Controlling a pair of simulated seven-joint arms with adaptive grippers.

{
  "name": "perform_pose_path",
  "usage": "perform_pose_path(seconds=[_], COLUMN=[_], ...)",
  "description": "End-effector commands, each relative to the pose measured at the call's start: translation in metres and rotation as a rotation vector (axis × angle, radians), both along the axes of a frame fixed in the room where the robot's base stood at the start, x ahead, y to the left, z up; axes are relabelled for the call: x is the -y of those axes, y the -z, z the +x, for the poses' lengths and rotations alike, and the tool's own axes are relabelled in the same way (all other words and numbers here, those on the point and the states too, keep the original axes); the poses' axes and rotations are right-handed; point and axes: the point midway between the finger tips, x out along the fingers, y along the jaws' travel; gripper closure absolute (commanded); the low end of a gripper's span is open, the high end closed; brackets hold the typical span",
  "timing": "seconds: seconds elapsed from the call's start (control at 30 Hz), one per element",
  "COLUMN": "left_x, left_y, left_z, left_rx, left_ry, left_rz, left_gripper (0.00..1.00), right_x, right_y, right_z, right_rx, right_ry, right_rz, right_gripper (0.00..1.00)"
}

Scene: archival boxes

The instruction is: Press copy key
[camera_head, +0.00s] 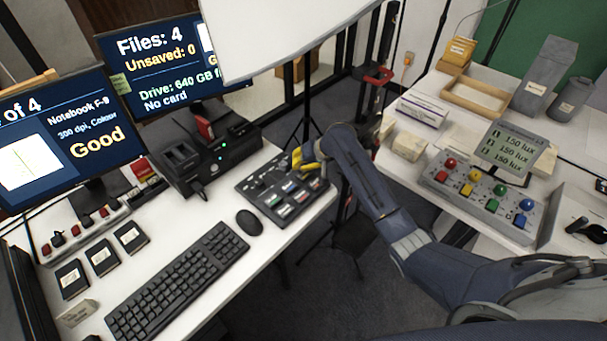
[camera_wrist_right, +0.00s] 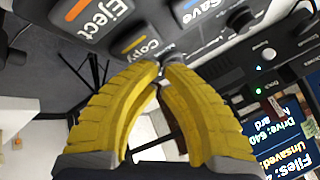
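The dark key panel (camera_head: 266,203) lies on the left desk in the head view, with several labelled keys too small to read there. In the right wrist view the Copy key (camera_wrist_right: 141,45) has a yellow stripe. It sits between the Eject key (camera_wrist_right: 95,18) and the Save key (camera_wrist_right: 203,14). My right gripper (camera_head: 300,160) is at the panel's far right edge. In the right wrist view its yellow fingers (camera_wrist_right: 166,64) meet at the tips, with nothing seen between them. The tips are close to the Copy key; I cannot tell whether they touch it. My left gripper is out of view.
A black dock (camera_head: 207,160) stands left of the panel. A mouse (camera_head: 249,222) and keyboard (camera_head: 183,280) lie in front. A monitor (camera_head: 165,75) reads "Files: 4, Unsaved: 0, No card". The right table holds a box of coloured buttons (camera_head: 470,208).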

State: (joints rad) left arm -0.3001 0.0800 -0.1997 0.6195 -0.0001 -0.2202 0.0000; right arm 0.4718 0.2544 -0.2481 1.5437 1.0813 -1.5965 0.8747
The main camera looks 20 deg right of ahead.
Motion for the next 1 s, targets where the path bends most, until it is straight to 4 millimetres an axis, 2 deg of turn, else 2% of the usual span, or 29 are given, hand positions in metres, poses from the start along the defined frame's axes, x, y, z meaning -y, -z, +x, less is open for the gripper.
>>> perform_pose_path(seconds=[0.27, 0.3, 0.37, 1.0], left_x=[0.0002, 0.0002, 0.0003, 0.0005], left_y=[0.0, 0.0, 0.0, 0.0], left_z=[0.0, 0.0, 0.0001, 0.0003], left_rx=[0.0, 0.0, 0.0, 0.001], left_ry=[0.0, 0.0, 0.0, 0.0], left_rz=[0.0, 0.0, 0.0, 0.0], left_gripper=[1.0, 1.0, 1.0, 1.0], right_x=[0.0001, 0.0001, 0.0001, 0.0001], right_y=[0.0006, 0.0006, 0.0005, 0.0003], right_z=[-0.0001, -0.0001, -0.0001, 0.0], right_rx=[0.0, 0.0, 0.0, 0.0], right_ry=[0.0, 0.0, 0.0, 0.0], right_rz=[0.0, 0.0, 0.0, 0.0], right_gripper=[1.0, 0.95, 1.0, 1.0])
